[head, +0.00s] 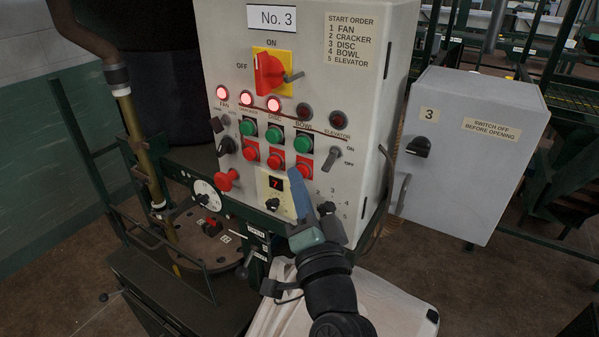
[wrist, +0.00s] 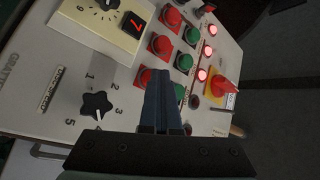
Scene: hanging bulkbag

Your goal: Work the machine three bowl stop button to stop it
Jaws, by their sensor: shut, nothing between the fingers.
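The No. 3 panel (head: 222,50) faces me. The bowl stop button (head: 304,165) is the red button under the green bowl button (head: 303,143), in the right column. It also shows in the wrist view (wrist: 145,75), partly hidden by the fingers. My gripper (head: 294,174) is shut and empty, its blue fingertips just below this button in the head view. In the wrist view the fingertips (wrist: 160,73) overlap its edge; I cannot tell whether they touch. The bowl lamp (head: 304,112) is dark.
Red cracker (head: 251,151) and disc (head: 275,160) stop buttons sit left of the bowl stop. The elevator lever (head: 331,158) is close on the right. A display reading 7 (head: 276,183) and a knob lie below. A grey switch box (head: 480,150) stands right.

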